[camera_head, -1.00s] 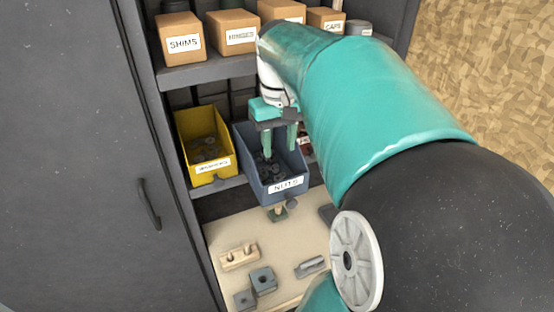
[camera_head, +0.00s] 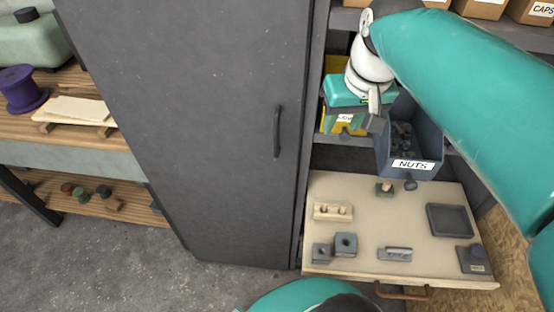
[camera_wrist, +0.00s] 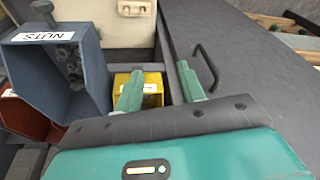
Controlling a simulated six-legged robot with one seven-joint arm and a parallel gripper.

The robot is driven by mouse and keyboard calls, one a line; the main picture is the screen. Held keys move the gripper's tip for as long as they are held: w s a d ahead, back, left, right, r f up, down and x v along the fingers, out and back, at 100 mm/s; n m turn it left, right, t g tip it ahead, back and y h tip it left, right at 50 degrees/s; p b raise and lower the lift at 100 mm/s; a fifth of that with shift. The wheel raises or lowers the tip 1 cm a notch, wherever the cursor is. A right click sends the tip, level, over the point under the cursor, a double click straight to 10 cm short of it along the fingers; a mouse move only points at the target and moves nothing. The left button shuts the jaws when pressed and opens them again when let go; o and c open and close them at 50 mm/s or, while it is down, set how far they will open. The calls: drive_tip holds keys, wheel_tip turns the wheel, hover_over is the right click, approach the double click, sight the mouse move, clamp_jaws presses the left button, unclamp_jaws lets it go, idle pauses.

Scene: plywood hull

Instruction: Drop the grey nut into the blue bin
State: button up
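The blue bin (camera_head: 386,161), labelled NUTS, sits on the cabinet shelf with several dark grey nuts (camera_head: 402,138) inside. It also shows at the left in the wrist view (camera_wrist: 60,62). I cannot tell a single grey nut apart from the others in the bin. My gripper (camera_head: 350,126) is left of the blue bin, in front of the yellow bin (camera_head: 327,122). In the wrist view its two fingers (camera_wrist: 159,75) stand apart with nothing between them, and the yellow bin shows behind them.
The dark cabinet door (camera_head: 215,130) with its handle (camera_head: 277,132) is close to my gripper's left. Below is a pale pull-out board (camera_head: 370,215) with grey blocks (camera_head: 345,245), a wooden block (camera_head: 333,211) and a dark tray (camera_head: 450,220). Cardboard boxes (camera_head: 530,12) stand above.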

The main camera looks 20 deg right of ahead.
drive_tip(key=s+a+f+n+t, duration=0.1)
drive_tip(key=a+f, duration=0.2)
drive_tip(key=a, duration=0.4)
drive_tip(key=a+f+n+t, duration=0.1)
drive_tip(key=a+f, duration=0.2)
drive_tip(key=a, duration=0.3)
drive_tip(key=shift+s+a+n+t, duration=0.3)
drive_tip(key=shift+s+a+n, duration=0.05)
drive_tip(key=shift+s+n, duration=0.05)
drive_tip(key=shift+d+f, duration=0.1)
drive_tip(key=shift+d, duration=0.1)
